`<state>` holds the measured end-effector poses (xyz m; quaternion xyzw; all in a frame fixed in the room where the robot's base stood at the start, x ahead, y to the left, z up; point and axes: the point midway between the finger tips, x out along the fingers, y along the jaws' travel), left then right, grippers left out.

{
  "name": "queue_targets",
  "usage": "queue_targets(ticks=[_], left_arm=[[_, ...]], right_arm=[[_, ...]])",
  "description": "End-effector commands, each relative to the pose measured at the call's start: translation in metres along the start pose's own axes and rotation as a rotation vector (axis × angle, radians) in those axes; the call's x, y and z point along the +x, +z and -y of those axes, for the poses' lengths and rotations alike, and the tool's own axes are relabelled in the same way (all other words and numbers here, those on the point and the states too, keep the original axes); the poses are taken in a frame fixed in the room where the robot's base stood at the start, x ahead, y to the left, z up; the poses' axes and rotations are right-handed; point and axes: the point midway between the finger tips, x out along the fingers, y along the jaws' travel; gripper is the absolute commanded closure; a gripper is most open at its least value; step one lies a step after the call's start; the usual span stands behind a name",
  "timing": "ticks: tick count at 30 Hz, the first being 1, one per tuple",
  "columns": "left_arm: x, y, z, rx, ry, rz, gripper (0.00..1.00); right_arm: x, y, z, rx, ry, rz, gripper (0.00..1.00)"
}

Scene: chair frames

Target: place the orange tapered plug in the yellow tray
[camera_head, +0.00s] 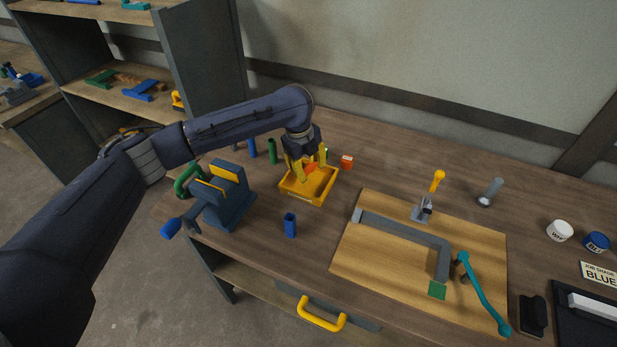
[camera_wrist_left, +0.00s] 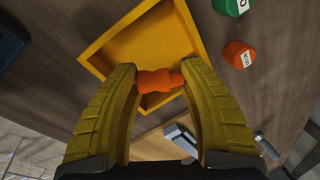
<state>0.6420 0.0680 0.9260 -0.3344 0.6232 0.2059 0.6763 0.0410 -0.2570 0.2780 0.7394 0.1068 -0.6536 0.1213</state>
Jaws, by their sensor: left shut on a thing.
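The yellow tray (camera_head: 297,193) stands on the workbench near the middle of the head view. It fills the upper middle of the left wrist view (camera_wrist_left: 125,42). My left gripper (camera_head: 310,172) is over the tray. Its yellow fingers (camera_wrist_left: 159,82) are shut on the orange tapered plug (camera_wrist_left: 158,81), which lies crosswise between the fingertips. In the head view the plug (camera_head: 312,168) is partly hidden by the fingers. The tray's floor under it looks empty. I cannot tell whether the plug touches the tray. My right gripper is not in view.
A blue vise (camera_head: 232,205) stands left of the tray, with a blue tube (camera_head: 290,224) in front. An orange-red jar (camera_head: 347,161) is close by on the right. A wooden board (camera_head: 380,259) with a grey bent frame (camera_head: 410,232) and clamp lies to the right.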

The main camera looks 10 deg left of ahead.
Motion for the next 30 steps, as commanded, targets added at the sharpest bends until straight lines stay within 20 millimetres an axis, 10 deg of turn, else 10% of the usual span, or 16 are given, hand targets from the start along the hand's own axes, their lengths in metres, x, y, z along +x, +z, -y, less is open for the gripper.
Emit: queue_targets(ticks=[26, 27, 30], left_arm=[[0.045, 0.000, -0.010, 0.000, 0.002, 0.000, 0.69], [0.045, 0.000, -0.009, 0.000, 0.002, 0.000, 0.51], [0.045, 0.000, -0.009, 0.000, 0.002, 0.000, 0.47]], right_arm=[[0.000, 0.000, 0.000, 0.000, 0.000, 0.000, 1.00], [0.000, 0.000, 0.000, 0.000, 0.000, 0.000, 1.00], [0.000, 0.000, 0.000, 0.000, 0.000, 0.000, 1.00]])
